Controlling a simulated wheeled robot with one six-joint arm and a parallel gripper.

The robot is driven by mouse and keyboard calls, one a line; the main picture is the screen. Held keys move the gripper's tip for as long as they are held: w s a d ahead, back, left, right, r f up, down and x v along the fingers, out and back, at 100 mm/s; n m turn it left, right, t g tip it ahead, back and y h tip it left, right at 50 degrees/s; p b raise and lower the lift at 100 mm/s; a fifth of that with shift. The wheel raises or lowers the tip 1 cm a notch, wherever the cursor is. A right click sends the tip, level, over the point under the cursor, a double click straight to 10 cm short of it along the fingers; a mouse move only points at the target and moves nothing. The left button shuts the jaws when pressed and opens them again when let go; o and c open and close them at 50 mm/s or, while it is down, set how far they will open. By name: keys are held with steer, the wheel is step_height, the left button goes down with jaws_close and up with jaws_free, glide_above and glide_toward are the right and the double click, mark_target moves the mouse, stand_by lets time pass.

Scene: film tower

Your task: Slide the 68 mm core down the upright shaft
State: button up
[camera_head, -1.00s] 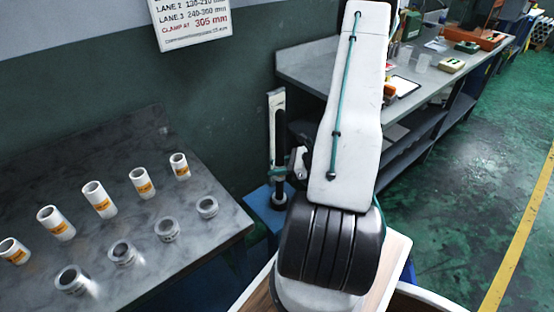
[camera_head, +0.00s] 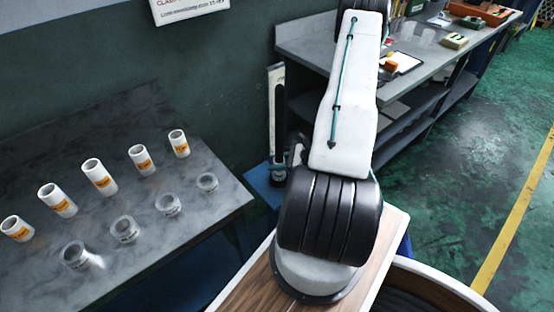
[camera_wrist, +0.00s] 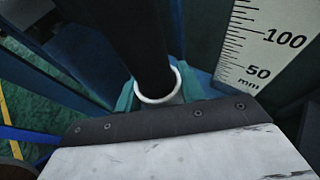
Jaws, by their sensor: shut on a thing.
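In the wrist view the dark upright shaft (camera_wrist: 135,40) runs down into the white ring-shaped end of the core (camera_wrist: 163,98). The core sits around the shaft. My gripper (camera_wrist: 156,91) is shut on the core, with teal finger pads on both sides of it. The core's lower part is hidden behind my gripper body. A white scale (camera_wrist: 262,45) marked 50 and 100 mm stands to the right. In the head view this scale (camera_head: 276,110) rises above the blue stand (camera_head: 262,186). My arm hides my gripper and the core there.
A grey table (camera_head: 215,205) at left holds several white tubes with orange labels (camera_head: 100,178) and several shorter rings (camera_head: 124,228). A grey workbench (camera_head: 300,42) stands behind my arm. Green floor (camera_head: 460,170) lies open at right.

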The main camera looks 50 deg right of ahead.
steer(key=o, duration=1)
steer(key=shift+s, duration=0.1)
steer(key=v, duration=0.7)
steer(key=shift+s+d+r, duration=0.15)
steer(key=shift+s+d, duration=0.05)
steer(key=shift+s, duration=0.05)
